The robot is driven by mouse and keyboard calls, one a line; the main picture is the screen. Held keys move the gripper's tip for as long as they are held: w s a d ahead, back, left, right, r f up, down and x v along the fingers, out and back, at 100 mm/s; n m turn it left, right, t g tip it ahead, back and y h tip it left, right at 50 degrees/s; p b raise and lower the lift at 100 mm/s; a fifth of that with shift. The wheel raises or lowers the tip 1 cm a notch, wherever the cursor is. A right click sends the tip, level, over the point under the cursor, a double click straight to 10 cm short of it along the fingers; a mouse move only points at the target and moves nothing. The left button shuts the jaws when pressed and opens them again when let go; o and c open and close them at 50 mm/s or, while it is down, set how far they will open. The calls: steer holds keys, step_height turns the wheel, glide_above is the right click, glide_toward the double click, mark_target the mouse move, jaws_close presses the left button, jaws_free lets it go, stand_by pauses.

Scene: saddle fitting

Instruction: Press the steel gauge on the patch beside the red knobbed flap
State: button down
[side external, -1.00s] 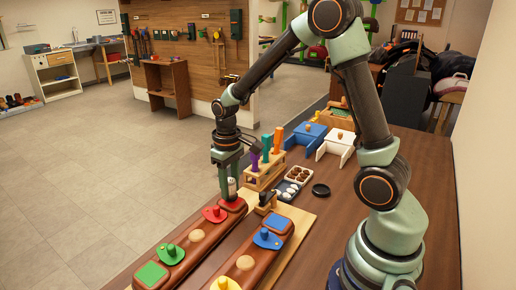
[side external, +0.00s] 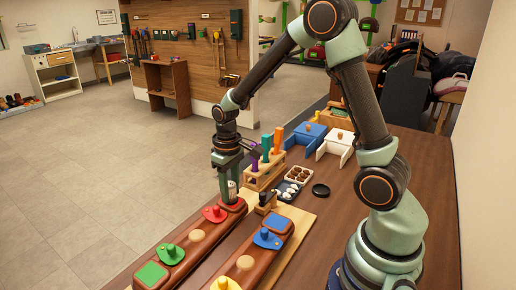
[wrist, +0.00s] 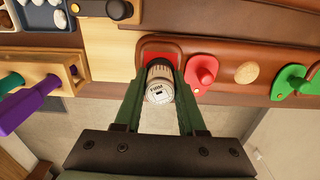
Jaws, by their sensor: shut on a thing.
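The steel gauge (wrist: 159,88) is a small cylinder with a dial face, held between the fingers of my gripper (wrist: 160,110). In the side view my gripper (side external: 229,190) points down over the end of the far brown padded bar. The gauge (side external: 231,187) is upright there, its lower end at the red patch (wrist: 158,52); I cannot tell whether it is pressing. The red knobbed flap (side external: 215,213) lies beside the patch; it also shows in the wrist view (wrist: 203,70), just right of the gauge.
The far bar also bears a green knobbed flap (side external: 171,254) and a green patch (side external: 151,275). A nearer bar has a blue flap (side external: 267,238) and blue patch (side external: 278,222). A wooden rack (side external: 262,178) with coloured handles stands close behind my gripper.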

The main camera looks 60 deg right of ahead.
mark_target(230, 184)
steer(key=shift+c, duration=2.1)
jaws_free()
steer(key=shift+r, duration=0.1)
step_height(230, 184, up, 12)
steer(key=s+a+r+t, duration=0.2)
steer(key=s, duration=0.3)
steer(key=s+a+r+t, duration=0.2)
steer(key=s+t, duration=0.1)
steer(key=s, duration=0.2)
steer(key=shift+a+r+t, duration=0.25)
steer(key=shift+r+t, duration=0.05)
steer(key=shift+r, duration=0.05)
